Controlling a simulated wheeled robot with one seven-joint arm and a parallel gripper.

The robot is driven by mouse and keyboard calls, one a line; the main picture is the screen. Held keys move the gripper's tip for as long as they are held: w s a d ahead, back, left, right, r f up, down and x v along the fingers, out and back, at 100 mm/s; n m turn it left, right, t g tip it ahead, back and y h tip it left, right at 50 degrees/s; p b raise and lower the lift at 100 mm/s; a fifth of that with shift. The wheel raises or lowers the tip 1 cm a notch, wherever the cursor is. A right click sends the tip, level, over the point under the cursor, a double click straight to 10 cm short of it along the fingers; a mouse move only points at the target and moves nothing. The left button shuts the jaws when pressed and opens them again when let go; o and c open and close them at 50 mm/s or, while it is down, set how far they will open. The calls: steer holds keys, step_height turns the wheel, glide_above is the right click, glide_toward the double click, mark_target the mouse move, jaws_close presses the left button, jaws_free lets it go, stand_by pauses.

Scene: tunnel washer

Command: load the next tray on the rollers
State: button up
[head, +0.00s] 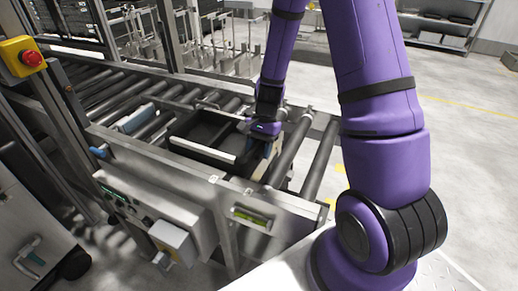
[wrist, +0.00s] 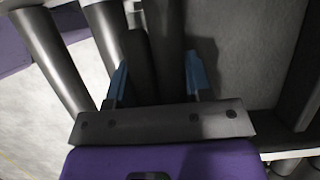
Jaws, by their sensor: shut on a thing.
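A dark tray with a pale near edge (head: 200,149) lies on the rollers in the head view, in the middle of the conveyor. My gripper (head: 262,147) is at its right end, pointing down. In the wrist view my gripper (wrist: 157,68) has blue fingers on either side of a dark part, and it is shut on the tray. The exact contact is in shadow and partly hidden by my wrist. The inside of the tray looks dark and empty.
Bare rollers (head: 318,158) lie to the right of the tray. A light-blue piece (head: 136,118) sits among the rollers to its left. A metal side rail with a control box (head: 170,238) runs along the near side. A red stop button (head: 32,58) is on the left post.

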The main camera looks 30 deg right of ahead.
steer(key=o, duration=1.2)
steer(key=v, duration=1.1)
steer(key=shift+a+r, duration=0.15)
steer(key=s+a+r+n+t+h, duration=0.1)
steer(key=s+r+n+t, duration=0.1)
steer(key=s+r, duration=0.5)
steer(key=s+a+r+n+t+h, duration=0.1)
steer(key=s+a+r+n+t, duration=0.1)
steer(key=s+r+n, duration=0.3)
steer(key=s+a+r+n+t+h, duration=0.1)
steer(key=s+r+n+t, duration=0.3)
steer(key=s+r, duration=0.6)
steer(key=shift+s+a+r+h, duration=0.15)
steer(key=shift+a+r+h, duration=0.25)
steer(key=shift+a, duration=0.3)
